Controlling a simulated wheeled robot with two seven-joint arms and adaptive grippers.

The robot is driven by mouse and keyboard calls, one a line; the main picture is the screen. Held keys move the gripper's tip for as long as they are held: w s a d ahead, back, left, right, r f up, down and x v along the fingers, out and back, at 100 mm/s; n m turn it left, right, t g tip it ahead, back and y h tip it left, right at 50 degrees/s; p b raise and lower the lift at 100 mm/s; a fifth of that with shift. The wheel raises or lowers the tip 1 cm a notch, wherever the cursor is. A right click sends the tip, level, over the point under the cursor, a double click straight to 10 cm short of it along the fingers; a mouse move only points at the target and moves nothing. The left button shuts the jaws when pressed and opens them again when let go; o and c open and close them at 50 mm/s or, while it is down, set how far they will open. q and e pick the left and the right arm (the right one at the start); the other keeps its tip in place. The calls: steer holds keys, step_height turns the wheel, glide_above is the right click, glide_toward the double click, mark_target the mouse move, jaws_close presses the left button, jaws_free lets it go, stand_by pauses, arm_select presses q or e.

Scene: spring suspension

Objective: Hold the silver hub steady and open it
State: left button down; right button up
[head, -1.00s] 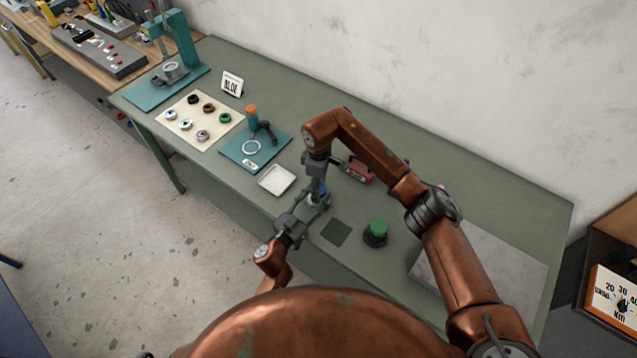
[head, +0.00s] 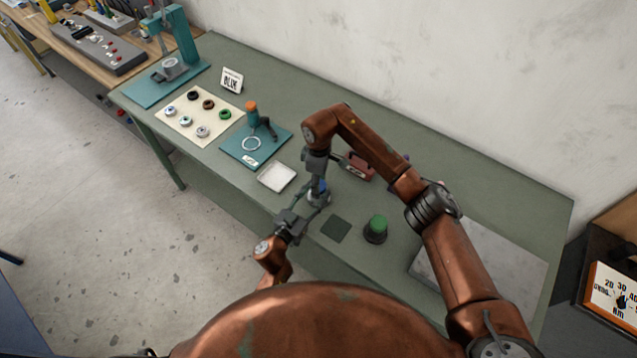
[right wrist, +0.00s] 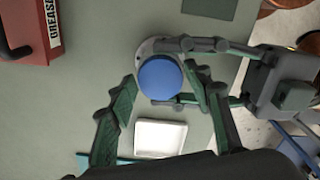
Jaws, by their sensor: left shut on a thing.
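The silver hub (right wrist: 147,49) with a blue round cap (right wrist: 160,78) on top stands on the green bench. In the head view the hub (head: 322,199) is partly hidden by my grippers. My left gripper (head: 316,204) reaches in from the front and is shut on the hub's side. In the right wrist view its fingers come in from the right, against the hub. My right gripper (head: 318,185) points down over the hub. In the right wrist view its two green-padded fingers are spread on either side of the blue cap, with visible gaps.
A white tray (head: 277,177) lies just left of the hub. A dark square pad (head: 336,229) and a green-topped button (head: 376,229) are to the right. A red grease box (right wrist: 33,27) stands behind. A teal plate (head: 235,154) with a tool lies further left.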

steer(key=shift+o, duration=0.8)
steer(key=shift+r, duration=0.15)
steer(key=shift+r, duration=2.15)
arm_select(q)
steer(key=c, duration=1)
jaws_free()
steer(key=shift+c, duration=0.2)
